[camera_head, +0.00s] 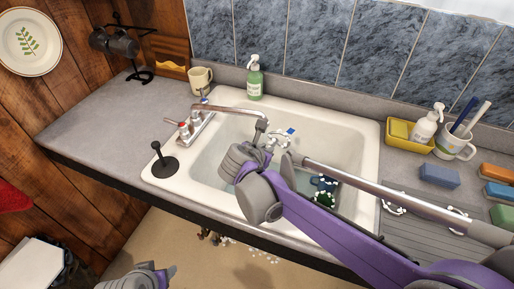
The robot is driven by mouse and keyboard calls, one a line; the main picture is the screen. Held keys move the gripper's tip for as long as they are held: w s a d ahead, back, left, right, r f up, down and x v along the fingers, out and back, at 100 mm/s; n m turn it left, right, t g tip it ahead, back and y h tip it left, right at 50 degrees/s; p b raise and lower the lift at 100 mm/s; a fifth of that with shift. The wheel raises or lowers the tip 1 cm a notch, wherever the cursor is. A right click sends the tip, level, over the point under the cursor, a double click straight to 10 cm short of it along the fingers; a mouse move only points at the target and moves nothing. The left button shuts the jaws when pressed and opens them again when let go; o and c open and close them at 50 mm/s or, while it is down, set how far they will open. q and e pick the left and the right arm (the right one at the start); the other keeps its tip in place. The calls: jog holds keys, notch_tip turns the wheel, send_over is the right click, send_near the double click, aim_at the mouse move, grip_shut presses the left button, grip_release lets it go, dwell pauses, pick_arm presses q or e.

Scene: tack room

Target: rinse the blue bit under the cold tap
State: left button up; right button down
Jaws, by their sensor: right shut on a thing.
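My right gripper (274,149) reaches over the white sink (356,152) from the right, just below the end of the tap spout (238,109). It is shut on a small bit with blue and pale, shiny parts (290,131), partly hidden by the fingers. The tap has a red-marked handle (183,124) and a blue-marked handle (204,98). I cannot make out running water. A dark blue and green thing (323,185) lies in the basin, partly behind my arm. My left gripper (165,274) is low at the bottom left, away from the sink; its jaw opening is unclear.
A black plunger-like thing (163,160) stands on the sink's left rim. A green soap bottle (254,78) and a cream mug (200,80) stand behind. A yellow caddy (399,129), a brush mug (455,143) and sponges (439,176) are at right. The left counter (110,125) is mostly clear.

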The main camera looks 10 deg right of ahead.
jog(key=shift+w+a, duration=0.15)
jog(key=shift+a, duration=0.1)
dwell(0.4)
jog(key=shift+w+a, duration=0.45)
jog(key=shift+a, duration=0.15)
jog(key=shift+w+a, duration=0.4)
jog(key=shift+a, duration=0.2)
jog(key=shift+d, duration=0.15)
dwell(0.3)
jog(key=shift+w+d, duration=0.15)
jog(key=shift+d, duration=0.5)
jog(key=shift+d, duration=0.2)
jog(key=shift+w+d, duration=0.1)
jog(key=shift+d, duration=0.15)
jog(key=shift+a, duration=0.1)
jog(key=shift+s+a, duration=0.45)
jog(key=shift+s, duration=0.25)
jog(key=shift+s+a, duration=0.4)
jog(key=shift+s, duration=0.25)
